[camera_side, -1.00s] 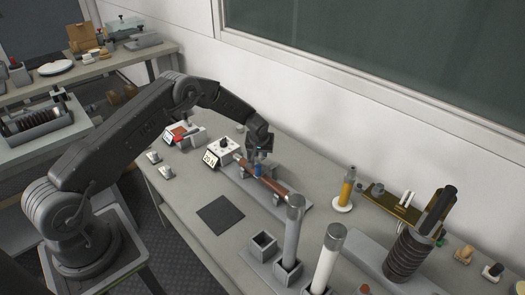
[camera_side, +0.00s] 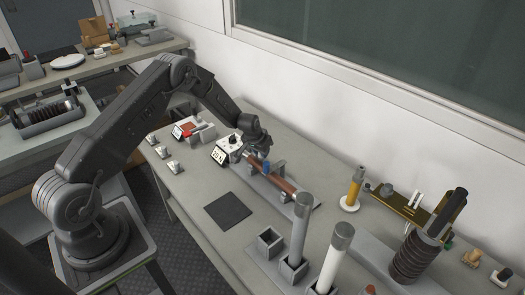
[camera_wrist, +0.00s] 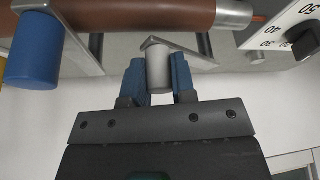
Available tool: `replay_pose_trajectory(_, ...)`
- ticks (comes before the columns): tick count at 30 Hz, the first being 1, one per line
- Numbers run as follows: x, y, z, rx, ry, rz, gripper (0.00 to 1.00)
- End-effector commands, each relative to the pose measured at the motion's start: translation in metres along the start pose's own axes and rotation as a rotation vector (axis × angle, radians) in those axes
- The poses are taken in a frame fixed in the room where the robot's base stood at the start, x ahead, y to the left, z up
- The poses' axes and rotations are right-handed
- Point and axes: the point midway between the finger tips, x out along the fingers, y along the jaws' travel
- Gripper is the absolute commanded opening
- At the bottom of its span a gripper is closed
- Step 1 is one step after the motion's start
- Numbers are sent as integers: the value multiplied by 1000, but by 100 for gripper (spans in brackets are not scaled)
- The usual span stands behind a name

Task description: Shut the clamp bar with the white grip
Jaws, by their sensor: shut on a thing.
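My gripper (camera_wrist: 160,80) is shut on the white grip (camera_wrist: 159,68), a pale cylinder between its blue finger pads in the wrist view. A thin grey clamp bar (camera_wrist: 190,52) runs from that grip, slanting beside the brown tube (camera_wrist: 140,14). Whether this bar lies fully down on the tube is unclear. A blue grip (camera_wrist: 34,48) on another bar shows at the left of the wrist view. In the side view my gripper (camera_side: 257,152) is at the meter end of the brown tube (camera_side: 281,183), with the blue grip (camera_side: 266,168) nearby; the white grip is hidden there.
A white meter box (camera_side: 229,147) stands close by my gripper; its dial face (camera_wrist: 292,30) shows in the wrist view. Upright cylinders, one grey (camera_side: 300,228) and one white (camera_side: 334,258), stand in the foreground.

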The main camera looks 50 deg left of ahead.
Motion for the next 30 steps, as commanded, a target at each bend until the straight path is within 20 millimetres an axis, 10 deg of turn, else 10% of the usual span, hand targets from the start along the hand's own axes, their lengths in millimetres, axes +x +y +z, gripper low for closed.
replay_pose_trajectory(13, 0, 0, 0, 7, -1, 2, 0)
replay_pose_trajectory(14, 0, 0, 0, 7, -1, 2, 27)
replay_pose_trajectory(21, 0, 0, 0, 6, -1, 2, 50)
replay_pose_trajectory(30, -3, 0, 0, 6, 1, 2, 50)
